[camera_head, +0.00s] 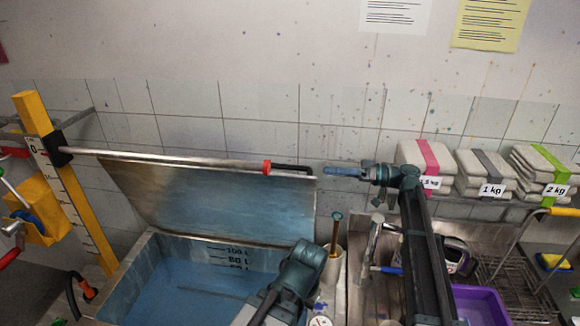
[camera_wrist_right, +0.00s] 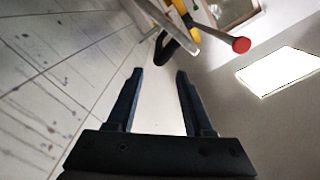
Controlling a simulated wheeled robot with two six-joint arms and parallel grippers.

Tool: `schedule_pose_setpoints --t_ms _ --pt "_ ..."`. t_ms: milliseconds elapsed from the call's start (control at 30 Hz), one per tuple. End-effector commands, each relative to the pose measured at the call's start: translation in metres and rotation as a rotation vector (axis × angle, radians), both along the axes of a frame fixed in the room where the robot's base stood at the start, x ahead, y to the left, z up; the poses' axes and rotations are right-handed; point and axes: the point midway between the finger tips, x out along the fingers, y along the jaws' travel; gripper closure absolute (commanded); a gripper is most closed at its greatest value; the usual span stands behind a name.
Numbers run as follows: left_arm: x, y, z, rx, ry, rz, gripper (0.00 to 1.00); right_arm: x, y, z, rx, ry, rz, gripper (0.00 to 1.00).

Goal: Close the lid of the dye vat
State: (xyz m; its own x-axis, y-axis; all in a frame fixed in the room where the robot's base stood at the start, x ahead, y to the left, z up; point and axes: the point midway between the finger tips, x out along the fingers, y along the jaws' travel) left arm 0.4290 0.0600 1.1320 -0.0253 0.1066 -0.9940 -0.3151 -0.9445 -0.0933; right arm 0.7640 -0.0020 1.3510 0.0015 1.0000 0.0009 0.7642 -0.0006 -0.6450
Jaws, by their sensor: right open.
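The dye vat (camera_head: 128,272) stands at lower left with blue liquid and volume marks inside. Its metal lid (camera_head: 215,200) is raised, tilted back toward the tiled wall. A black handle (camera_head: 293,168) is on the lid's upper right edge; it also shows in the right wrist view (camera_wrist_right: 168,48). My right gripper (camera_head: 327,170) points left, just right of the handle and apart from it. In the wrist view its two fingers (camera_wrist_right: 158,72) are spread with nothing between them. A link of my other arm shows over the vat's front right; no left fingers are visible.
A metal rod with a red end (camera_head: 266,167) runs from a yellow post (camera_head: 70,190) in front of the lid's top edge. Weighted bundles (camera_head: 425,165) sit on a shelf at right. A sink area with a purple tub (camera_head: 482,304) and wire rack (camera_head: 515,275) is below.

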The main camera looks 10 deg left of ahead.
Motion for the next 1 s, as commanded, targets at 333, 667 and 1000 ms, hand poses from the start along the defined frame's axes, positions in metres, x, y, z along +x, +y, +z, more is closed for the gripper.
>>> schedule_pose_setpoints --t_ms 333,667,1000 --pt "0.0 0.0 0.0 0.0 0.0 0.0 1.0 0.0 0.065 0.0 -0.001 0.0 0.003 0.48" --pt "0.0 0.0 0.0 0.0 0.0 0.0 1.0 0.0 0.118 0.0 -0.001 0.001 0.002 0.48" --pt "0.0 0.0 0.0 0.0 0.0 0.0 1.0 0.0 0.133 0.0 -0.001 0.001 0.0 0.48"
